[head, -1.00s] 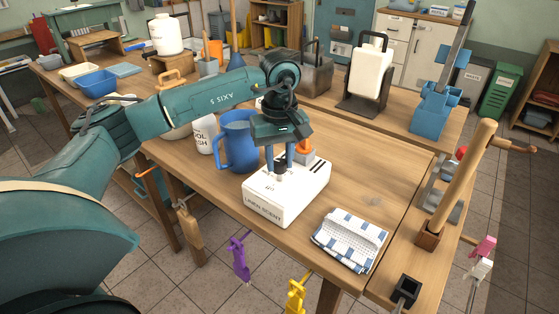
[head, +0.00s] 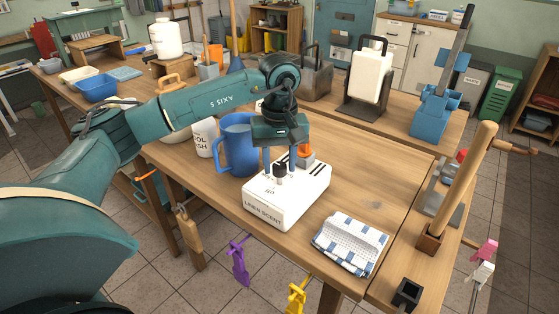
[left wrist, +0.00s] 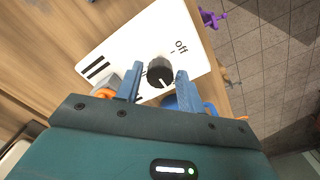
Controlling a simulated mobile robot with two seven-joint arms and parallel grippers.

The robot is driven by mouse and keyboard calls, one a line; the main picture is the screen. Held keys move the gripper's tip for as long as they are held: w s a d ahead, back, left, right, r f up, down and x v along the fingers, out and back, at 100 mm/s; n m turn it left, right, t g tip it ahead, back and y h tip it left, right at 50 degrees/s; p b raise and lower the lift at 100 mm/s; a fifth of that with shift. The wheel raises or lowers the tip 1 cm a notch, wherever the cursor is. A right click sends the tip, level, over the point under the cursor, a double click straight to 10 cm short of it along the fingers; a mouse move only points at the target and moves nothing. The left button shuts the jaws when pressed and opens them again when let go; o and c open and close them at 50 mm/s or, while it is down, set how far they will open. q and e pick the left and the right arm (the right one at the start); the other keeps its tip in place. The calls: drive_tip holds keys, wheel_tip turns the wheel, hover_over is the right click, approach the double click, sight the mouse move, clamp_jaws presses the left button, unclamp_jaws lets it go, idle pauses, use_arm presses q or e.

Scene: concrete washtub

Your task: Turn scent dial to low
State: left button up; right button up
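The white linen scent box (head: 290,204) stands on the wooden table, with its label facing the front. Its black round dial (head: 280,170) is on top and also shows in the left wrist view (left wrist: 160,72), where the printed word "off" is beside it. I cannot tell for sure which mark the dial points at. My left gripper (head: 280,160) is just above the dial, pointing down. In the left wrist view its two blue-grey fingers (left wrist: 157,86) are apart, one to each side of the dial, with visible gaps. My right gripper is not in view.
A blue jug (head: 238,148) and a white container (head: 204,138) stand close to the left of the box. An orange-topped grey item (head: 305,155) is behind it. A folded checked cloth (head: 350,242) lies to the right. The table behind the cloth is clear.

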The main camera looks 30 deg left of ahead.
sight(280, 165)
use_arm(q)
drive_tip(key=shift+o, duration=1.1)
drive_tip(key=shift+r, duration=0.1)
wheel_tip(280, 165, up, 13)
drive_tip(key=shift+p, duration=0.35)
